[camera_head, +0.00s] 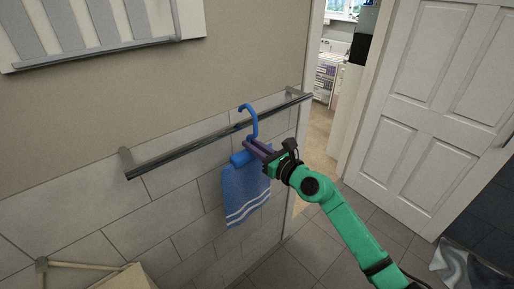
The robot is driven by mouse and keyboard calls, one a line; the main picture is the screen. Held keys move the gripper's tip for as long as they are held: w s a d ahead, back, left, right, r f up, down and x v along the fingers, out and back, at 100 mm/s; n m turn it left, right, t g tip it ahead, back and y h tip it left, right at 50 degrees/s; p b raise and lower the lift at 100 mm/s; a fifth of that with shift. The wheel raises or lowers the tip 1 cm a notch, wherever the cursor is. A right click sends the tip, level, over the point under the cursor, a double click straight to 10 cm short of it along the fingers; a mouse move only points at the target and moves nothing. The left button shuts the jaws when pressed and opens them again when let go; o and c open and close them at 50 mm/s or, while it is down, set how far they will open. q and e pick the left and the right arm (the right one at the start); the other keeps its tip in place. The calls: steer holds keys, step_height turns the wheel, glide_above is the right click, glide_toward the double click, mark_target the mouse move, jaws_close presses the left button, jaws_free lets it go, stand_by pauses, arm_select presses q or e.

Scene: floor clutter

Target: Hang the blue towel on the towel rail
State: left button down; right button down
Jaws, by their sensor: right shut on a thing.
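The blue towel (243,193) with white stripes near its lower edge hangs from a blue hanger with a hook (254,118). My right gripper (256,152) is shut on the blue towel's hanger, just below the hook. The dark metal towel rail (205,139) runs along the wall, held by a bracket at each end. The hook's curved top stands above the rail in the picture, and the towel hangs below it. I cannot tell whether the hook touches the rail. My left gripper is not in view.
A white panelled door (435,90) stands at the right, beside an open doorway to a lit room. A wooden-framed object (95,267) is at the lower left. A light grey cloth (452,262) lies at the lower right. The tiled floor (320,243) between is mostly clear.

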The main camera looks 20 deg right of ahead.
mark_target(252, 156)
steer(key=shift+x, duration=0.85)
steer(key=shift+w+a+f+b, duration=0.1)
steer(key=shift+w+f+b, duration=0.05)
steer(key=shift+f+b, duration=0.4)
steer(key=shift+w+a+f+b, duration=0.1)
steer(key=shift+f+b, duration=0.45)
steer(key=shift+f, duration=0.05)
steer(key=shift+f+b, duration=0.8)
steer(key=shift+f, duration=0.15)
steer(key=c, duration=0.8)
jaws_free()
